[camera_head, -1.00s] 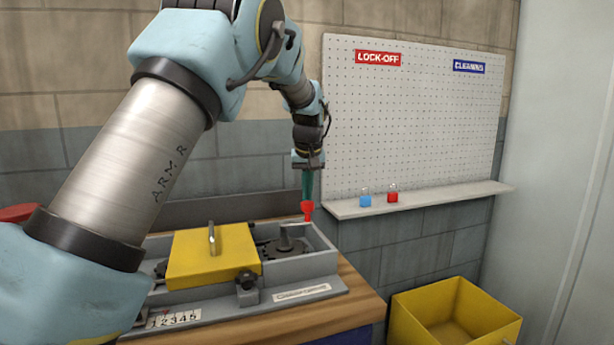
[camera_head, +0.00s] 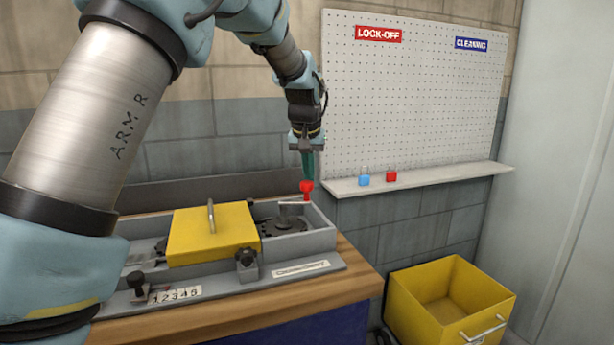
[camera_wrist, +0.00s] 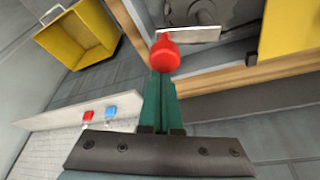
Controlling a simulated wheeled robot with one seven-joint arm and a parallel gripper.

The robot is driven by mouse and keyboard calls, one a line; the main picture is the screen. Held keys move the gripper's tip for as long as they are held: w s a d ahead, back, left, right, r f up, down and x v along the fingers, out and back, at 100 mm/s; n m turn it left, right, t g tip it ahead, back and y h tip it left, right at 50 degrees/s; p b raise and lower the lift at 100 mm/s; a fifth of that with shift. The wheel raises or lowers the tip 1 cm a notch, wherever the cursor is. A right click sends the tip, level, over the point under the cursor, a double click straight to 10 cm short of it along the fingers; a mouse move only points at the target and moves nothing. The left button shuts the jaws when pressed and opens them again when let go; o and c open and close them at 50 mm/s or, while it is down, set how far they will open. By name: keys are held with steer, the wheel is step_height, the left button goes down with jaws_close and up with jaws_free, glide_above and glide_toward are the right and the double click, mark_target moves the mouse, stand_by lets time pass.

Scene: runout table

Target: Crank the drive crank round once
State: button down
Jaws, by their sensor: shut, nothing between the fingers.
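The drive crank shows as a flat grey arm (camera_head: 293,203) with a red knob (camera_head: 306,187) at its right end. It stands above a dark gear (camera_head: 284,226) in the right bay of a grey machine box. My gripper (camera_head: 307,172) points down with its green fingers right above the knob. In the wrist view the fingers (camera_wrist: 160,85) are shut with nothing between them, and the red knob (camera_wrist: 165,54) lies at their tips. The grey crank arm (camera_wrist: 188,34) runs to the right beyond it. I cannot tell whether the tips touch the knob.
A yellow cover (camera_head: 212,236) with a handle sits on the box, left of the crank. A counter plate (camera_head: 175,294) lies in front. The box's grey walls surround the crank's bay. A shelf (camera_head: 420,179) with padlocks and a yellow bin (camera_head: 450,305) are to the right.

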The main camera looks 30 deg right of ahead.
steer(key=shift+s+a, duration=0.1)
steer(key=shift+s, duration=0.25)
